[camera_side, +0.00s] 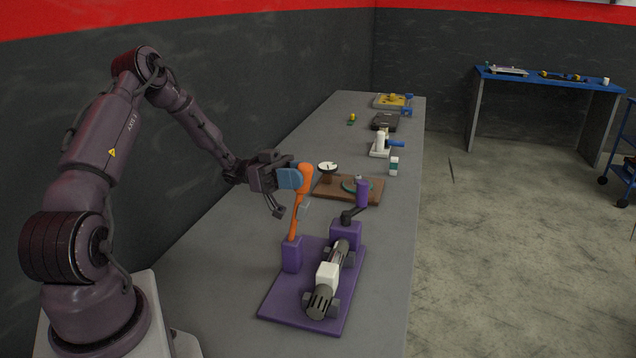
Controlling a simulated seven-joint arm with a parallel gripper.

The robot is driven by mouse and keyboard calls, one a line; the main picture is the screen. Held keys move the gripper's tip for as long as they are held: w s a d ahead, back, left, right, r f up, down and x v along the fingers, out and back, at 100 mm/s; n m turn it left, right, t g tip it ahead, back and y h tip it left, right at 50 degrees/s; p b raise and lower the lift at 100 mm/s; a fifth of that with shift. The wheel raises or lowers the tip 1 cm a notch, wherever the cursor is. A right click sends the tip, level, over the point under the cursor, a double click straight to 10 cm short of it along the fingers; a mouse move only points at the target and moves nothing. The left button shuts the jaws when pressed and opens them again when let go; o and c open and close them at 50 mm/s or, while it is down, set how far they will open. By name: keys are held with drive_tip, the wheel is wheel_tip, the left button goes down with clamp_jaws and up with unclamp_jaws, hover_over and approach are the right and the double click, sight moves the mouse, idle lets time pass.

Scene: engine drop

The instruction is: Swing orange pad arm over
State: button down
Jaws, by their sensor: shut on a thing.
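The orange pad arm (297,212) stands nearly upright from a purple post (291,256) on a purple base plate (275,298), leaning slightly right at its top. The far finger's contact is partly hidden. On the same plate, a dark cylindrical engine part with a white block (327,275) lies lengthwise. A purple-handled crank (362,193) rises from a second purple block (346,234) behind it.
A brown board (370,197) with a green ring and a small white dish (327,167) sits just behind. Farther back are a white and blue device (381,143), a small bottle (393,166), a dark box (384,122) and a yellow fixture (390,100). The grey bench (240,240) is clear left of the plate.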

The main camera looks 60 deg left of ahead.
drive_tip(key=shift+s+a+f+m+t+h, duration=0.1)
drive_tip(key=shift+s+a+m+t+h, duration=0.35)
drive_tip(key=shift+s+a+h, duration=0.75)
drive_tip(key=c, duration=0.8)
unclamp_jaws()
drive_tip(key=shift+s+a, duration=0.15)
drive_tip(key=r, duration=0.2)
drive_tip(key=a+r, duration=0.1)
drive_tip(key=r, duration=0.1)
drive_tip(key=s+a+r, duration=0.1)
drive_tip(key=r, duration=0.1)
drive_tip(key=shift+s+a, duration=0.1)
